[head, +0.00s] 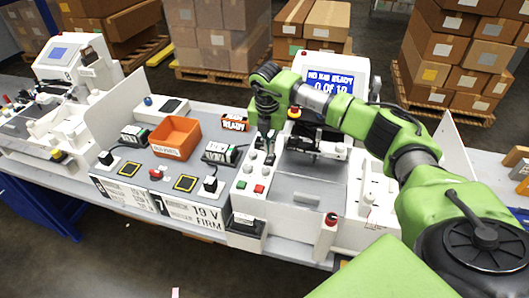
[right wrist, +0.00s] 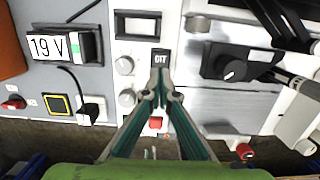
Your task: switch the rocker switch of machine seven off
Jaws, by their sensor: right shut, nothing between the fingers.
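The plotter machine (head: 305,199) under my right arm has a blue screen (head: 331,82) reading "NO JOB READY". My right gripper (head: 267,143) points down at the far end of this strip, shut and empty. In the right wrist view the fingertips (right wrist: 163,77) meet just below the black part; I cannot tell whether they touch it. My left gripper is not in view.
Grey knobs (right wrist: 125,65) and a red button (right wrist: 155,122) lie close to the fingers. A 19 V supply panel (head: 205,211) and an orange bin (head: 174,137) are to the left. A red-topped knob (head: 331,220) stands at the front right. Boxes on pallets stand behind.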

